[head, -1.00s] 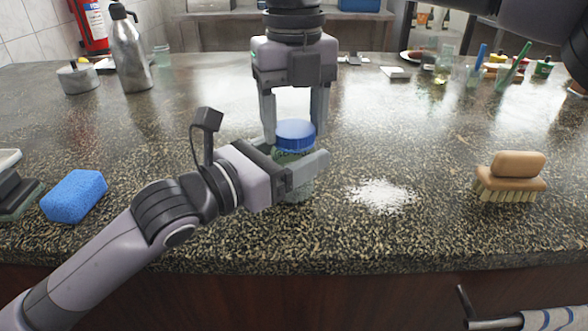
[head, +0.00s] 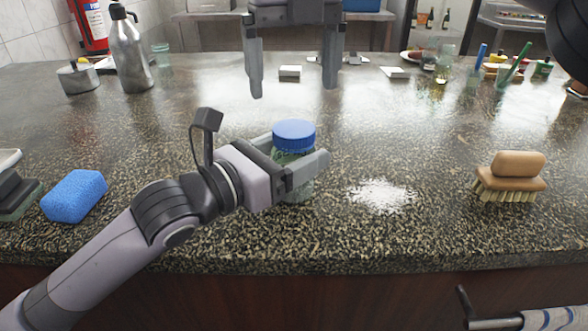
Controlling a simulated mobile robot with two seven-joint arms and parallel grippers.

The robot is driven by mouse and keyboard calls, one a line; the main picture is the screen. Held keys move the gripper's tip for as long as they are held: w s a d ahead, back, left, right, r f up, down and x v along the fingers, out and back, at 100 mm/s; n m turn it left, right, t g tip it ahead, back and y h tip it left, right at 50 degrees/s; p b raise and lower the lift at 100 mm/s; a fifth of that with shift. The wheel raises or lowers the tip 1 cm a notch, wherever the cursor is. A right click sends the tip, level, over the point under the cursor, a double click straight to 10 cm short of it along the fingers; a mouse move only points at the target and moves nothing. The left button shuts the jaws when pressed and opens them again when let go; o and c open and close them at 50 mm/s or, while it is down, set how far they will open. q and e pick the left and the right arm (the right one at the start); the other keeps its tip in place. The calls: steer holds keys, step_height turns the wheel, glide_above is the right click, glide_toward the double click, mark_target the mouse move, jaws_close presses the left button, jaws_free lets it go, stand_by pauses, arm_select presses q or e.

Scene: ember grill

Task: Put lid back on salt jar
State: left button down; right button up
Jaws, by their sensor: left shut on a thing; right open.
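The salt jar (head: 297,188) is a small greenish see-through jar standing on the speckled stone counter. Its blue lid (head: 294,135) sits on top of it and looks level. My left gripper (head: 307,172) is shut on the jar's body from the left, and its fingers hide part of the jar. My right gripper (head: 293,88) is open and empty, above and behind the jar, with its fingers pointing down and clear of the lid.
A blue sponge (head: 74,196) lies at the left, and a wooden brush (head: 510,177) at the right. A metal bottle (head: 130,55) and a small round pot (head: 78,77) stand at the back left. Several glasses and small items fill the back right.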

mark_target(277, 161)
stand_by(0.4)
arm_select(q)
jaws_free()
steer(key=shift+v, duration=3.6)
